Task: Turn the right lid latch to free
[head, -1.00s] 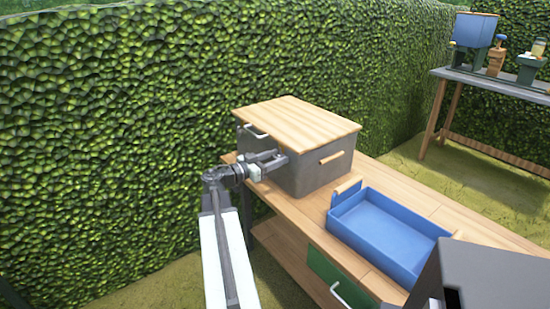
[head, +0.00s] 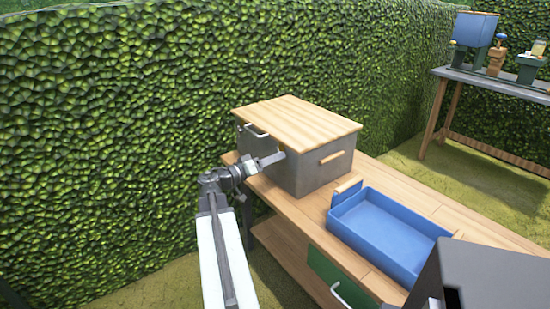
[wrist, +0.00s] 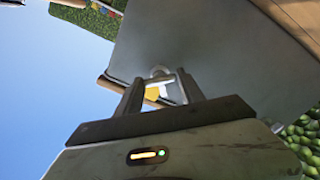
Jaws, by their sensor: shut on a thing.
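The grey box (head: 315,178) with its pale wooden lid (head: 300,122) stands on the wooden bench. My gripper (head: 278,157) reaches its front face near the right corner, just under the lid. A round grey piece shows at the fingertips against the box face. The latch is hidden by my gripper in the head view, and its exact angle is unclear.
A metal handle (head: 256,131) is at the lid's front left, and a wooden grip (head: 332,157) on the box's right side. A blue tray (head: 388,235) lies to the right on the bench (head: 425,200). A hedge (head: 120,130) stands behind.

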